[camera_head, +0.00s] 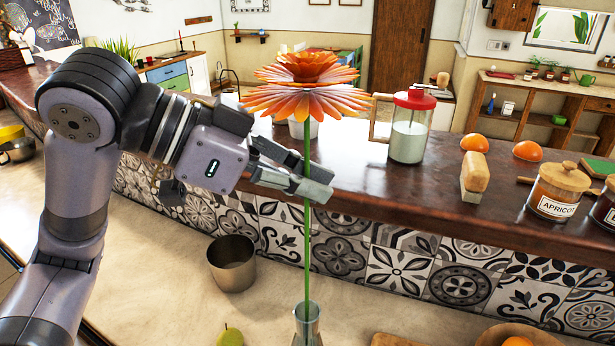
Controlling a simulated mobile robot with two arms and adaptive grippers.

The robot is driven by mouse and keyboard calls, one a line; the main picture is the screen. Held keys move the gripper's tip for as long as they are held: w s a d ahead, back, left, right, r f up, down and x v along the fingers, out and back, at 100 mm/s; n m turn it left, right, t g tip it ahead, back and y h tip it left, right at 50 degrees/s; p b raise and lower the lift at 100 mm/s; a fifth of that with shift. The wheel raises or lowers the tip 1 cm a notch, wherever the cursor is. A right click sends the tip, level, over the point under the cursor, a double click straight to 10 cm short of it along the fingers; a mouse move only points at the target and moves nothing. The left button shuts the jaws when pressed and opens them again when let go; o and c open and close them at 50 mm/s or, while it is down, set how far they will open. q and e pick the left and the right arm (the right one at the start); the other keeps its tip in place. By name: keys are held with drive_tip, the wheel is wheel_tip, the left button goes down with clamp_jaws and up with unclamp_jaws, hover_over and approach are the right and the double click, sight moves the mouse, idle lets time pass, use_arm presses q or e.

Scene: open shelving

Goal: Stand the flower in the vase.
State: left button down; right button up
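An orange flower (306,100) with a long green stem stands upright in the middle of the head view. My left gripper (312,180) reaches in from the left and is shut on the stem, some way below the bloom. The stem runs straight down to the mouth of a clear glass vase (307,326) at the bottom edge. The stem's lower end overlaps the vase neck and looks to be inside it, but depth is hard to tell. The vase's lower part is cut off by the frame. My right gripper is out of view.
A metal cup (232,264) and a pear (230,336) are on the lower counter left of the vase. A wooden bowl (518,335) is at the lower right. A raised wooden counter (400,188) behind carries a red-lidded jar (411,128), oranges and an apricot jar (558,190).

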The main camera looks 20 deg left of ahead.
use_arm(q)
drive_tip(key=shift+f+b, duration=3.05)
drive_tip(key=shift+f, duration=1.5)
drive_tip(key=c, duration=1.7)
unclamp_jaws()
approach(307, 243)
drive_tip(key=shift+s+a+r, duration=0.1)
drive_tip(key=shift+s+a, duration=0.05)
drive_tip(key=shift+a, duration=0.25)
drive_tip(key=shift+s+a+r, duration=0.15)
drive_tip(key=shift+a, duration=0.2)
